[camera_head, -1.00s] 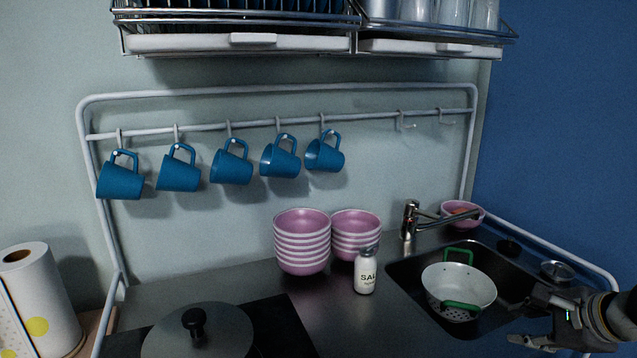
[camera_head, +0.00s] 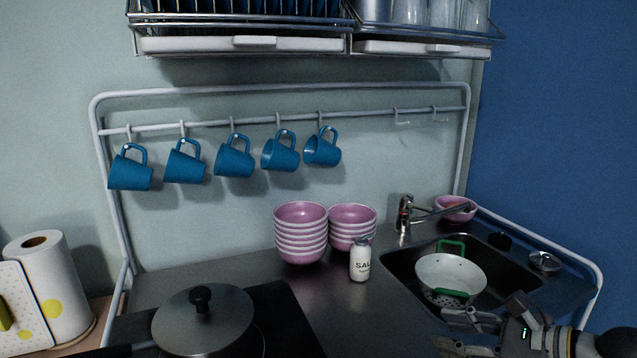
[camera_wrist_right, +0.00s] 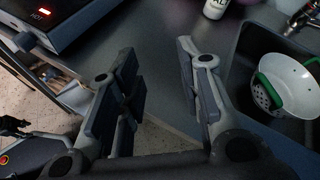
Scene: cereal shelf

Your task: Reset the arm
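My right gripper (camera_head: 446,330) is at the lower right of the head view, in front of the sink. Its two fingers are apart with nothing between them. In the right wrist view the gripper (camera_wrist_right: 160,78) also shows open and empty, with the counter edge and floor beyond the gap. My left gripper is not seen in either view.
The sink (camera_head: 398,262) holds a white colander (camera_head: 450,272) with green handles, near my right gripper. A salt shaker (camera_head: 360,262) and stacked pink bowls (camera_head: 300,235) stand on the counter. A lidded pot (camera_head: 203,322) is at front left. Blue mugs (camera_head: 235,160) hang behind.

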